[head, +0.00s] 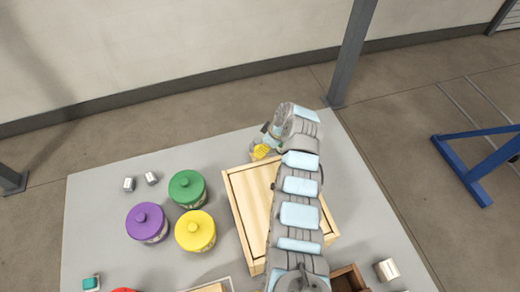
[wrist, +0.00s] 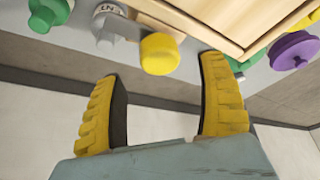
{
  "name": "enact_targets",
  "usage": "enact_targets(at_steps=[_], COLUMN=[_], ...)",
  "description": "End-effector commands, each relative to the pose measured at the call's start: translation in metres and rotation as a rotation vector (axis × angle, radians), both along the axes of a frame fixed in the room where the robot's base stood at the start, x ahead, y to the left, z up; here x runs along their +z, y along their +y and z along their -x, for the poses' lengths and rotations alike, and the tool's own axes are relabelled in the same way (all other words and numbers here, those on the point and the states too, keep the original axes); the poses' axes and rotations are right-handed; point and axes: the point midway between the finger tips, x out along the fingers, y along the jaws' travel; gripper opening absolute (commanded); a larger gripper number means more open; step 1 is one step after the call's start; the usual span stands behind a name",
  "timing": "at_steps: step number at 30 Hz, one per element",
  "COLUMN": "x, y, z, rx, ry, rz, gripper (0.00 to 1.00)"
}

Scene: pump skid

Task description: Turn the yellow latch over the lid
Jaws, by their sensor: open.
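The light wooden box (head: 234,208) with a flat lid (head: 252,195) sits on the grey table, partly hidden by my arm. In the wrist view its wooden edge (wrist: 214,28) runs along the top. A rounded yellow piece, which looks like the latch (wrist: 159,54), stands by that edge; how it is mounted cannot be told. My gripper (wrist: 162,68) is open, its yellow ribbed fingers on either side of the view, with the yellow piece beyond and between the tips.
Green (head: 187,188), purple (head: 147,222) and yellow (head: 195,231) knobbed jars stand left of the box. Two small metal pieces (head: 140,182) lie behind them. A metal cylinder (head: 386,270) is at the front right.

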Motion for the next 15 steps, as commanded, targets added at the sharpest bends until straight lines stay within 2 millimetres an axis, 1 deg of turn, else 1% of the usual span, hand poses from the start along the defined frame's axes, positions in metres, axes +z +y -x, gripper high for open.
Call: enact_targets(at_steps=[4,15], x=[-0.014,-0.035], y=[0.005,0.013], z=[-0.001,-0.006], rx=[0.000,0.001], ry=[0.004,0.002], rz=[0.000,0.000], gripper=[0.74,0.74])
